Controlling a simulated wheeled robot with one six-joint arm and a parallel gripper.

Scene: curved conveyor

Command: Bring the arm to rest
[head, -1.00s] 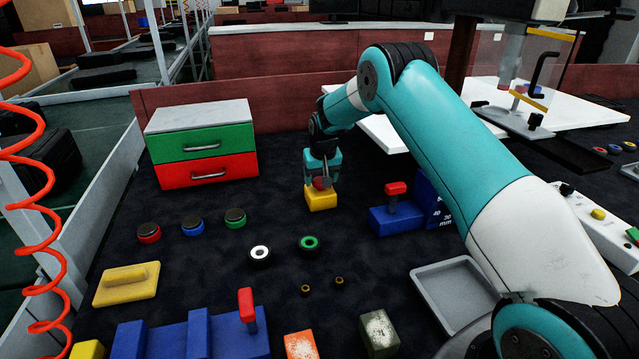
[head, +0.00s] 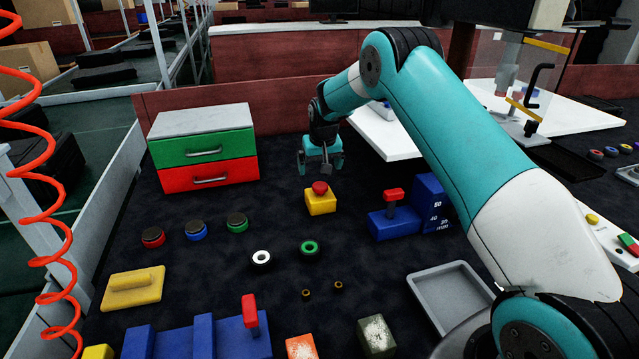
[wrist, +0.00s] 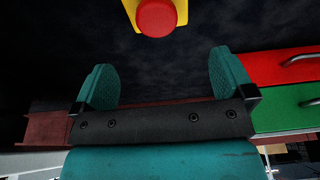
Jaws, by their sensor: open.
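My gripper (head: 321,168) hangs at the end of my teal and white arm, open and empty, with its fingers pointing down. It is above and a little behind the yellow box with a red button (head: 320,200), apart from it. In the wrist view my gripper's two teal fingers (wrist: 160,85) stand wide apart with nothing between them. The yellow box with its red button (wrist: 156,15) shows beyond the fingertips, cut off by the top edge.
A cabinet with green and red drawers (head: 205,150) stands left of my gripper. A blue block with a red handle (head: 395,222) is to the right. Several round buttons, rings, a yellow plate (head: 132,290) and a grey tray (head: 450,290) lie nearer. The dark mat between is clear.

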